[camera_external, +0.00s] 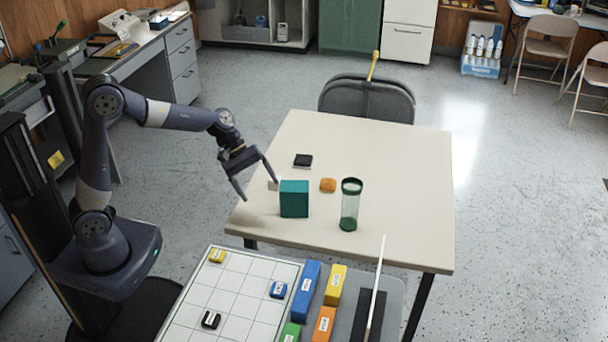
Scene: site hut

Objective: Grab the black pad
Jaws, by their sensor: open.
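The black pad (303,160) is a small dark square lying flat on the cream table (400,170), toward its back left. A white edge shows along its lower side. My gripper (258,190) is open over the left edge of the table, with its fingers pointing down and to the right. It is left of the pad and nearer the camera, apart from it. Nothing shows between the fingers.
An orange piece (328,185) and a green clear cup (350,205) stand further right. A white grid board (235,295) is in front. The table's right half is clear.

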